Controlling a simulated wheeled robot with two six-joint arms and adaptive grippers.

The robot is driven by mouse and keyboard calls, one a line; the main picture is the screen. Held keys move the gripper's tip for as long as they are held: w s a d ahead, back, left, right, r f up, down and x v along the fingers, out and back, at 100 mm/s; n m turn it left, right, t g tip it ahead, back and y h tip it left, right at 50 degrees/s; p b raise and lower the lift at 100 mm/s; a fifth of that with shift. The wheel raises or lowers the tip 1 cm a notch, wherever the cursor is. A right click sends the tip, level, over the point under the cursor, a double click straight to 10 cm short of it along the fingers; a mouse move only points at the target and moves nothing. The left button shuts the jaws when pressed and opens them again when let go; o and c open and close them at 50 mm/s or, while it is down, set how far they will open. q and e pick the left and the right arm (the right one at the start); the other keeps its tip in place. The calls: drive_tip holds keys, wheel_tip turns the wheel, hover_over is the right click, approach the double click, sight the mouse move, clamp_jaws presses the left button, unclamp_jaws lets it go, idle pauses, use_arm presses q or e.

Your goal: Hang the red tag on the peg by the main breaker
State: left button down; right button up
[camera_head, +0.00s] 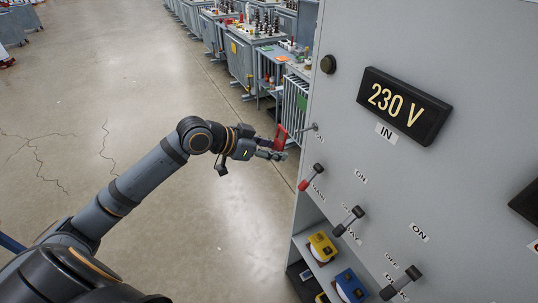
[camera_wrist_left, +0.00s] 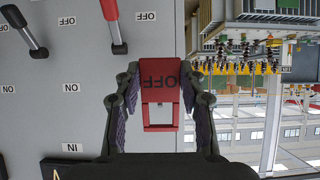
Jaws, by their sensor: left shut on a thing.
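The red tag (camera_head: 280,137) is held between the fingers of my left gripper (camera_head: 276,146), just left of the grey panel's edge in the head view. In the left wrist view the tag (camera_wrist_left: 160,76) shows upside-down dark lettering and a rectangular opening, with a gripper finger on each side. A small grey peg (camera_head: 314,126) sticks out of the panel close to the tag's right. I cannot tell whether they touch. The main breaker lever (camera_head: 311,177), with a red handle, is below the peg; it also shows in the left wrist view (camera_wrist_left: 114,25).
The grey panel (camera_head: 375,160) fills the right side, with a 230 V display (camera_head: 404,105) and other black-handled levers (camera_head: 348,221). Yellow and blue devices (camera_head: 351,285) sit on a shelf below. The floor (camera_head: 120,80) to the left is open.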

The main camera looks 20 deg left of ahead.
use_arm(q)
drive_tip(key=shift+w+d+b, duration=0.3)
drive_tip(key=shift+w+d, duration=0.2)
drive_tip(key=shift+w, duration=0.05)
drive_tip(key=shift+w+d+f, duration=0.1)
drive_tip(key=shift+w+d, duration=0.7)
drive_tip(key=shift+w, duration=0.1)
drive_tip(key=w+d, duration=0.1)
drive_tip(key=w+d+f, duration=0.1)
drive_tip(key=w, duration=0.1)
drive_tip(key=shift+w+d, duration=0.2)
drive_tip(key=shift+d, duration=0.05)
use_arm(e)
drive_tip(key=shift+w+d+f, duration=0.1)
drive_tip(key=shift+d+f, duration=0.15)
drive_tip(key=shift+f, duration=0.2)
use_arm(q)
drive_tip(key=shift+f, duration=0.1)
use_arm(e)
drive_tip(key=shift+a, duration=0.1)
use_arm(q)
drive_tip(key=c, duration=0.8)
unclamp_jaws()
drive_tip(key=shift+o, duration=0.4)
